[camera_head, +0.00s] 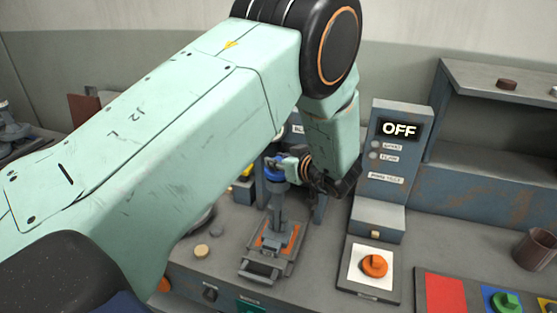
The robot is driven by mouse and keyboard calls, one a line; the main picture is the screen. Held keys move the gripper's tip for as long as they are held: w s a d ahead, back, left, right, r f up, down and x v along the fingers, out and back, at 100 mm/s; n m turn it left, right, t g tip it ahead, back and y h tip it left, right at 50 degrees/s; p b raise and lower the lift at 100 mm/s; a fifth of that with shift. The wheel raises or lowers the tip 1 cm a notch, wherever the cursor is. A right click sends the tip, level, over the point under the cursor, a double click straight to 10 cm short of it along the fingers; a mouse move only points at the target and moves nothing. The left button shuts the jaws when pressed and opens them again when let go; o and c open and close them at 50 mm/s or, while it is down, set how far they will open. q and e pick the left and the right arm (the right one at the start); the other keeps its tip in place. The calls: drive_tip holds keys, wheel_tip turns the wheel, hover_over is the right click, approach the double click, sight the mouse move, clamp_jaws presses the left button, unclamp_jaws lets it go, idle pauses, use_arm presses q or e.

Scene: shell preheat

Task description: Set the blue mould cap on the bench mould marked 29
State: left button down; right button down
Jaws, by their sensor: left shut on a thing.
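The blue mould cap (274,172) appears as a blue round piece at the top of a grey upright post, near the middle of the view. My left gripper (287,164) comes to it from the right and is shut on it. The post rises from a grey fixture (262,268) with an orange plate at its foot. I cannot tell whether the cap touches the post. No number 29 is readable, and my left arm hides much of the bench behind. My right gripper is out of view.
A control box (401,150) reading OFF stands to the right. Before it is an orange button (375,265) on a white plate. Red, blue and yellow panels, a green knob (504,302) and a brown cup (535,249) lie farther right. A tan disc (201,251) lies left of the fixture.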

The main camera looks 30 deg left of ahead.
use_arm(q)
drive_tip(key=shift+f+b, duration=0.35)
drive_tip(key=shift+f, duration=0.25)
drive_tip(key=c, duration=1.4)
unclamp_jaws()
drive_tip(key=shift+r, duration=0.1)
